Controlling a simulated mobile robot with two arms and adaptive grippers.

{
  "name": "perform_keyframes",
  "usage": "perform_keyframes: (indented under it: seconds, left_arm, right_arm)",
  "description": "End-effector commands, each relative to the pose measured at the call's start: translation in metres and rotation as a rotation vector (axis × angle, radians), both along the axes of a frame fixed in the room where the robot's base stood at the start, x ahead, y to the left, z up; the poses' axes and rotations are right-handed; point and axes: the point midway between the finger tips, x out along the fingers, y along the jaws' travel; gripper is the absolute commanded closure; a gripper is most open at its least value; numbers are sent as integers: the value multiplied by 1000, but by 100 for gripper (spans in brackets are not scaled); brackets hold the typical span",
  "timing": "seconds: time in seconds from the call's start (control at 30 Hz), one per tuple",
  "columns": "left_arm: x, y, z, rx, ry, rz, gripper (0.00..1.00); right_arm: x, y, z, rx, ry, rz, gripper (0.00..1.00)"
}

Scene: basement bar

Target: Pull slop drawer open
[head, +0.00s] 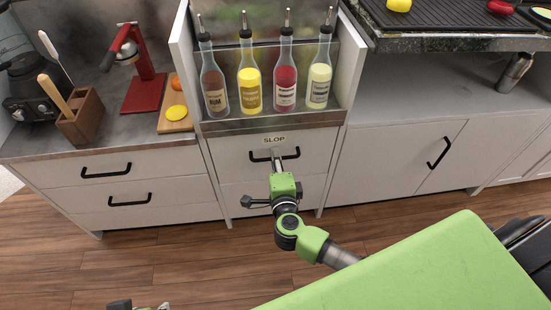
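The slop drawer (230,151) is a pale front with a "SLOP" label (274,140) and a black bar handle (291,156), below the bottle rack in the middle. Its front looks about flush with the cabinet. My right gripper (277,158) reaches up from below, its tip overlapping the middle of the handle. Whether its fingers close around the bar cannot be made out. My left gripper (140,306) is only partly in view at the bottom edge, far from the drawer, and its fingers are mostly cut off.
Several bottles (249,85) stand in the rack above the drawer. The left counter holds a red press (145,90), a wooden block (80,117) and a cutting board (176,124). A grill (450,18) is at upper right. Wood floor (180,265) lies clear in front.

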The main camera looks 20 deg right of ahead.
Motion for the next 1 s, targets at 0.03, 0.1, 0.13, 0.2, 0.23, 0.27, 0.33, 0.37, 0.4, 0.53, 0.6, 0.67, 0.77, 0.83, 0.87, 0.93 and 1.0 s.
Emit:
perform_keyframes:
  seconds: [0.03, 0.1, 0.13, 0.2, 0.23, 0.27, 0.33, 0.37, 0.4, 0.53, 0.6, 0.67, 0.77, 0.83, 0.87, 0.93, 1.0]
  left_arm:
    - [0, 0, 0, 0, 0, 0, 60]
    - [0, 0, 0, 0, 0, 0, 60]
    - [0, 0, 0, 0, 0, 0, 60]
    - [0, 0, 0, 0, 0, 0, 60]
    - [0, 0, 0, 0, 0, 0, 60]
    - [0, 0, 0, 0, 0, 0, 60]
    - [0, 0, 0, 0, 1, 0, 60]
    - [0, 0, 0, 0, 2, 0, 60]
    - [-1, 0, 1, 1, 5, 0, 60]
    - [-17, 4, -2, 11, 67, 5, 60]
    - [-18, 4, 1, 13, 72, 6, 60]
    - [-17, 4, 5, 13, 70, 6, 60]
    - [-17, 4, 11, 13, 69, 6, 60]
    - [-17, 4, 16, 12, 68, 6, 60]
    - [-17, 4, 18, 12, 68, 6, 60]
    - [-16, 4, 22, 12, 66, 6, 60]
    - [-10, 3, -6, 14, 86, 4, 60]
  right_arm:
    - [0, 0, 0, 0, 0, 0, 86]
    - [0, 0, 0, 0, 0, 0, 99]
    - [0, 0, 0, 0, 0, 0, 100]
    - [0, 0, 0, 0, 0, 0, 100]
    - [0, 0, 0, 0, 0, 0, 100]
    - [-1, 0, 0, 0, 0, 0, 100]
    - [-1, 0, 0, 0, 0, 0, 100]
    - [-1, 0, 0, 0, 1, 0, 100]
    - [-2, 1, 0, 0, 1, 0, 100]
    - [-8, 2, 0, 1, 3, 1, 100]
    - [-13, 4, 1, 1, 3, 1, 100]
    - [-20, 6, 1, 1, 5, 1, 100]
    - [-32, 9, 1, 3, 6, 1, 100]
    - [-43, 12, 1, 2, 7, 1, 100]
    - [-47, 13, 1, 2, 7, 1, 100]
    - [-60, 16, 1, 2, 8, 1, 100]
    - [-73, 20, 1, 2, 8, 1, 100]
